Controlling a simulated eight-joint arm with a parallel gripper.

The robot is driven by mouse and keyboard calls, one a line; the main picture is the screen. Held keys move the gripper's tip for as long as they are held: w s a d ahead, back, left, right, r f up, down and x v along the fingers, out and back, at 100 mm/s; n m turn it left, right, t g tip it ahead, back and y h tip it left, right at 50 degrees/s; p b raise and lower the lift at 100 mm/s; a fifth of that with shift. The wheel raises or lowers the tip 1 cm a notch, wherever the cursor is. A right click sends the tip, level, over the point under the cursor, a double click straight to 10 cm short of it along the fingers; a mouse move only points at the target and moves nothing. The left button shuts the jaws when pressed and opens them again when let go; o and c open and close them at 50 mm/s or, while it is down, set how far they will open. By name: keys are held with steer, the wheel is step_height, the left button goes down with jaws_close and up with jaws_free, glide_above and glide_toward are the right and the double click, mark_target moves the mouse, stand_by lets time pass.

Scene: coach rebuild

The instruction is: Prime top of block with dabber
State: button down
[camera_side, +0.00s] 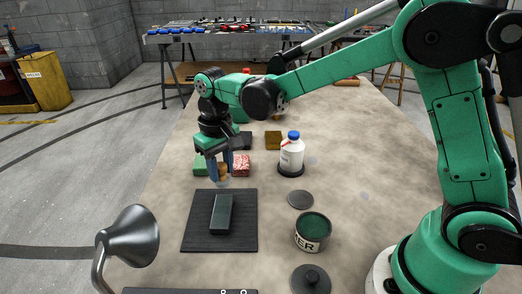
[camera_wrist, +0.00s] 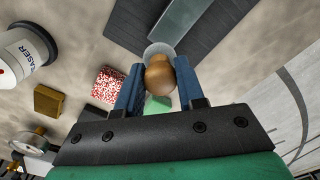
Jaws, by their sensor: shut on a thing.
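My gripper (camera_side: 219,166) is shut on a dabber with a brown wooden knob (camera_wrist: 158,74) and a pale round pad. The dabber (camera_side: 223,173) is above the table, just behind the far edge of the black mat. The dark grey-green block (camera_side: 221,213) lies on the mat (camera_side: 193,235), apart from the dabber. In the wrist view the block (camera_wrist: 179,20) shows beyond the pad at the top. The primer tin (camera_side: 313,231) stands open to the right of the mat, with dark green inside. The underside of the pad is hidden from the wrist camera.
A green block (camera_side: 200,164), a red-and-white speckled block (camera_side: 242,164) and a brown block (camera_side: 273,140) lie near my gripper. A dark disc (camera_side: 300,199), a knobbed lid (camera_side: 311,280) and a lamp (camera_side: 130,238) surround the mat.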

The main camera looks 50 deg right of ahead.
mark_target(220, 164)
steer(key=shift+r, duration=2.45)
steer(key=s+d+r, duration=1)
steer(key=s+d, duration=0.1)
steer(key=d, duration=0.1)
steer(key=f, duration=1.9)
steer(key=shift+s+f, duration=0.25)
steer(key=shift+f, duration=0.05)
steer(key=shift+f, duration=0.1)
steer(key=c, duration=0.5)
jaws_free()
steer(key=shift+c, duration=0.2)
